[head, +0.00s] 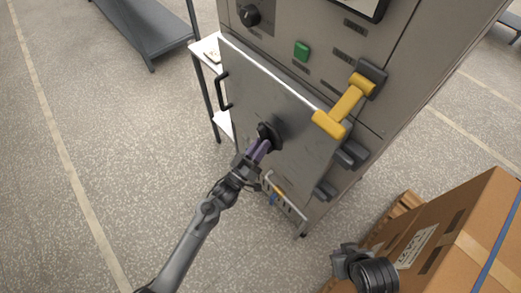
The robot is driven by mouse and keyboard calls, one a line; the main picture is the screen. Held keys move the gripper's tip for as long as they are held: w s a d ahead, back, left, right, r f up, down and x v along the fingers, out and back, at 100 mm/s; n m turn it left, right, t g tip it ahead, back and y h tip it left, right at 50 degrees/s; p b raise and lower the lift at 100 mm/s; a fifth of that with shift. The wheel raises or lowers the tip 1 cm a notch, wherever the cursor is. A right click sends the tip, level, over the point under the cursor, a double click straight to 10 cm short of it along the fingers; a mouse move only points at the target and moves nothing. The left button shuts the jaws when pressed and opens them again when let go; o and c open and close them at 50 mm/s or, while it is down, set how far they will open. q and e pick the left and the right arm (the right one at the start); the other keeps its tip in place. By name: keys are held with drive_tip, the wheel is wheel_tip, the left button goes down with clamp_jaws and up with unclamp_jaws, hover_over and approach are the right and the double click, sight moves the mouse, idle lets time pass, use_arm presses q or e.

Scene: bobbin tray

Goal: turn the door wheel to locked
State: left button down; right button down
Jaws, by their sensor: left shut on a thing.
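The grey cabinet door (240,85) is closed and carries a small black door wheel (268,132) low near its middle. My left gripper (262,146), with purple-grey fingers, reaches up from below and is shut on the wheel. The fingers hide part of the wheel, and its turned position cannot be read. A dark part of my right arm (367,272) shows at the bottom right, in front of the cardboard box; I cannot make out its gripper's fingers.
A yellow lever handle (345,105) sticks out from the cabinet right of the wheel. A black door handle (223,90) is at the left. A green button (301,51) and black knob (249,15) are above. A cardboard box (458,235) stands at right. Floor at left is clear.

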use_arm(q)
drive_tip(key=shift+w+a+f+m+g+h+b, duration=0.1)
drive_tip(key=shift+m+g+h+b, duration=0.4)
drive_tip(key=shift+m, duration=0.8)
drive_tip(key=shift+r+m+g+h+b, duration=0.1)
drive_tip(key=shift+m+g+h+b, duration=0.15)
drive_tip(key=shift+m+h+b, duration=0.75)
drive_tip(key=shift+w+a+f+m+g+h+b, duration=0.1)
drive_tip(key=shift+m+g+b, duration=0.25)
drive_tip(key=shift+m, duration=1.25)
drive_tip(key=shift+d, duration=0.1)
drive_tip(key=c, duration=1)
unclamp_jaws()
drive_tip(key=shift+o, duration=0.2)
drive_tip(key=shift+s, duration=0.1)
drive_tip(key=p+v, duration=0.1)
drive_tip(key=v, duration=0.9)
drive_tip(key=shift+s+a, duration=0.15)
drive_tip(key=shift+a, duration=0.25)
